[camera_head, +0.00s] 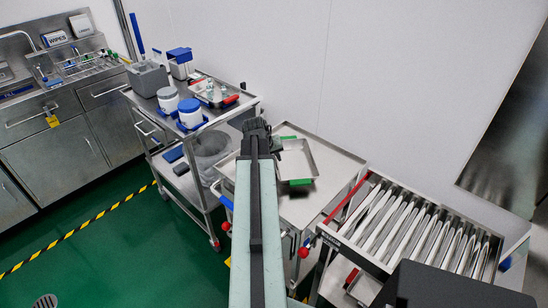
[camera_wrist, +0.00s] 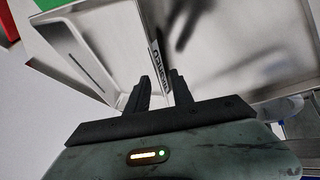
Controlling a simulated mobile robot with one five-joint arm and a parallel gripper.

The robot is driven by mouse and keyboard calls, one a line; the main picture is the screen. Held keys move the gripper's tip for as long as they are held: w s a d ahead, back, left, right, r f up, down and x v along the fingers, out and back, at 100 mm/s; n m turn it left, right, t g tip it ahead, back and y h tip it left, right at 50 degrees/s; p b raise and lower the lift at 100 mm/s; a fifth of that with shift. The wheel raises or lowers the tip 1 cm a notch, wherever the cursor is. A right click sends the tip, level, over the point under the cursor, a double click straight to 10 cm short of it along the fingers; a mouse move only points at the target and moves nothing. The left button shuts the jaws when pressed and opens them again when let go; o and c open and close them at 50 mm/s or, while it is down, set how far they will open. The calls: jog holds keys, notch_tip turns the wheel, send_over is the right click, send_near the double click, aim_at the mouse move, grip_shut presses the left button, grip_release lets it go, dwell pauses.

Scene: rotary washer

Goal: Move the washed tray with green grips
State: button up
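The metal tray with green grips (camera_head: 313,153) lies on a steel table. One green grip (camera_head: 300,182) shows at its near side and another at its far side. My gripper (camera_head: 272,138) is at the tray's left side in the head view, partly hidden by my arm. In the wrist view the fingers of my gripper (camera_wrist: 161,76) stand apart, one on each side of the tray wall (camera_wrist: 157,40), which carries a printed label. I cannot tell whether either finger touches the wall. A green patch, perhaps a grip, shows at the top left.
The steel table (camera_head: 322,205) adjoins a roller conveyor (camera_head: 415,230) with a red bar (camera_head: 345,200) between them. A cart (camera_head: 205,125) with tubs and a small tray stands left. A sink counter (camera_head: 60,120) is further left. The wall is close behind.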

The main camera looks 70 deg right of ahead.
jog(key=p+v, duration=0.3)
jog(key=v, duration=0.2)
jog(key=shift+a+r, duration=0.1)
jog(key=shift+r, duration=0.05)
